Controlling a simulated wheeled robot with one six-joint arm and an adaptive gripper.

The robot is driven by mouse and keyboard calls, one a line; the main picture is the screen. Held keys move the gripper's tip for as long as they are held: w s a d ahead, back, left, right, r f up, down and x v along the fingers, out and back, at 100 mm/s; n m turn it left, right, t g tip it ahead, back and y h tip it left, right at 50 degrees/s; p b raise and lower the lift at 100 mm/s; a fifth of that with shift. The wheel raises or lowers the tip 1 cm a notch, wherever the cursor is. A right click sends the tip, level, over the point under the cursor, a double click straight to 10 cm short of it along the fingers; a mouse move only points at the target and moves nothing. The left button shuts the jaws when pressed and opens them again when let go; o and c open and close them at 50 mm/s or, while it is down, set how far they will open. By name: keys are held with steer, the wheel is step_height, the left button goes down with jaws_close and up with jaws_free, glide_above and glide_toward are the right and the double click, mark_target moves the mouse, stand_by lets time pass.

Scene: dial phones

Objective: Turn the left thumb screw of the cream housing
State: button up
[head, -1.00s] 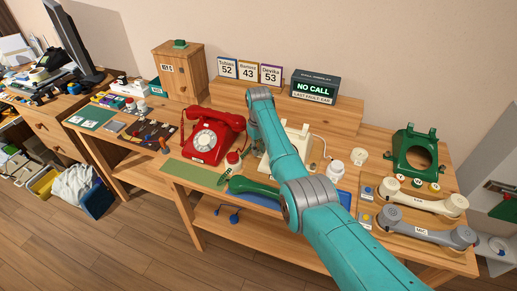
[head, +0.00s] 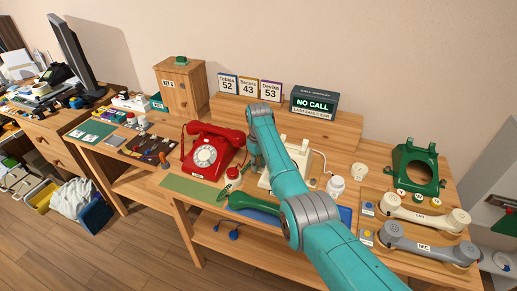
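The cream housing (head: 312,166) stands on the workbench at the middle, mostly hidden behind my teal arm. Its thumb screws cannot be made out. My gripper (head: 256,163) hangs at the housing's left side, between it and the red dial phone (head: 212,150). The gripper is small and partly covered by my arm, so I cannot tell whether its fingers are open or touch anything.
A green handset (head: 252,203) lies in front of the housing. A white jar (head: 335,186) stands to its right. Cream (head: 425,212) and grey (head: 425,246) handsets and a green housing (head: 416,165) fill the bench's right end. A NO CALL display (head: 314,102) stands behind.

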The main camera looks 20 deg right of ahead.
mark_target(259, 165)
steer(key=n, duration=0.5)
steer(key=shift+n, duration=0.4)
steer(key=n, duration=0.5)
steer(key=shift+n, duration=0.3)
step_height(259, 165, up, 11)
steer(key=shift+f, duration=0.1)
